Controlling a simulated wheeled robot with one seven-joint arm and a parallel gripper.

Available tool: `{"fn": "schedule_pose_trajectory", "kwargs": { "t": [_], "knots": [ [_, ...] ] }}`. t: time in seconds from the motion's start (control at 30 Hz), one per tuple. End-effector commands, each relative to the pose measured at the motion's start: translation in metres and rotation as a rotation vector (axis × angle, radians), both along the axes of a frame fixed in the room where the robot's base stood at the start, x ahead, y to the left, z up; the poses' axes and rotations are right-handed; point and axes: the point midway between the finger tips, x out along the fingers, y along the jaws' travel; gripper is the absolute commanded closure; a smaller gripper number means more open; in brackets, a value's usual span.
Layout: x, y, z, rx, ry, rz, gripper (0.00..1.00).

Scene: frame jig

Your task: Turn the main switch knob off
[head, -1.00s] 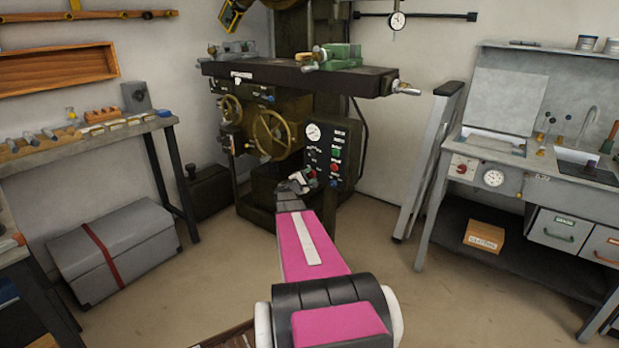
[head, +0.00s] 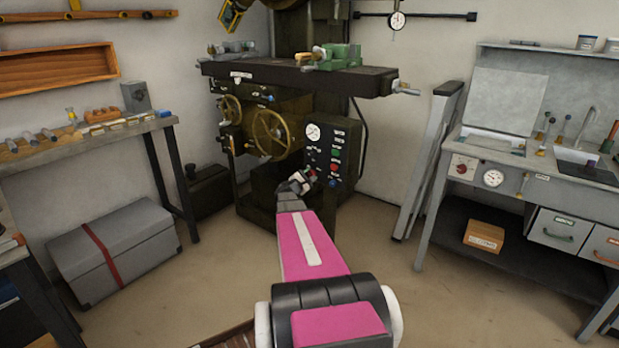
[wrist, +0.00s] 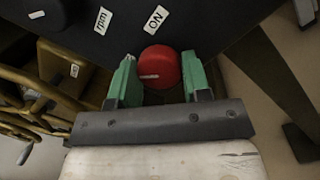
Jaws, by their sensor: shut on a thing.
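The main switch knob (wrist: 160,67) is a round red knob on a dark panel, with a short white mark pointing to the left in the wrist view. An "ON" label (wrist: 156,17) is just above it there. My gripper (wrist: 159,82) has its green fingers on either side of the knob and is shut on it. In the head view my gripper (head: 308,178) is at the lower left of the machine's control panel (head: 331,150), and I cannot make out the gripped knob there.
An "rpm" label (wrist: 102,20) and a dark dial (wrist: 50,10) are beside the knob. The brass handwheel (head: 272,134) is left of the panel. Other buttons are close to the right of my gripper.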

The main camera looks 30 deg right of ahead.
Motion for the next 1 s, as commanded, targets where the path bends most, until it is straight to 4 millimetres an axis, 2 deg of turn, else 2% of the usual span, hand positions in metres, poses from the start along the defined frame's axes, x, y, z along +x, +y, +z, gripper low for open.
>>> {"fn": "schedule_pose_trajectory", "kwargs": {
  "t": [0.03, 0.1, 0.47, 1.0],
  "knots": [
    [0.0, 0.001, -0.001, 0.002, 0.002, 0.001, 0.46],
    [0.0, 0.001, -0.001, 0.002, 0.002, 0.001, 0.31],
    [-0.003, 0.005, -0.001, 0.001, 0.0, 0.001, 0.31],
    [-0.037, 0.086, -0.009, 0.001, 0.001, 0.001, 0.31]
  ]
}}
